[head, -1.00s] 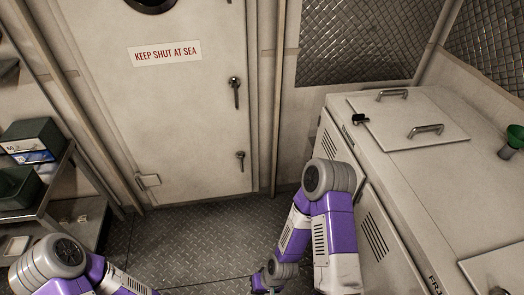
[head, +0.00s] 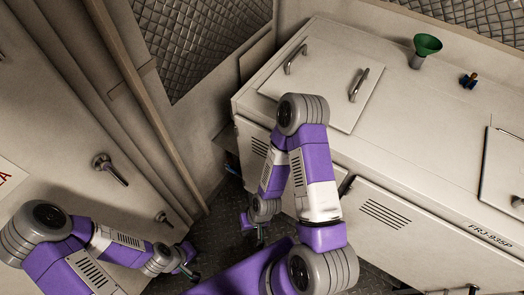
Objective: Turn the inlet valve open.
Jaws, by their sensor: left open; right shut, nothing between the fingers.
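My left gripper (head: 190,272) is open, low at the left over the floor. My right gripper (head: 254,237) is shut and empty, low in front of the cabinet.
The green funnel (head: 427,47) stands on the cabinet top near its back. A hatch lid (head: 325,85) with two metal handles is left of it; another panel (head: 505,170) is at the right edge. A door with a lever handle (head: 110,168) is at left. Little floor shows.

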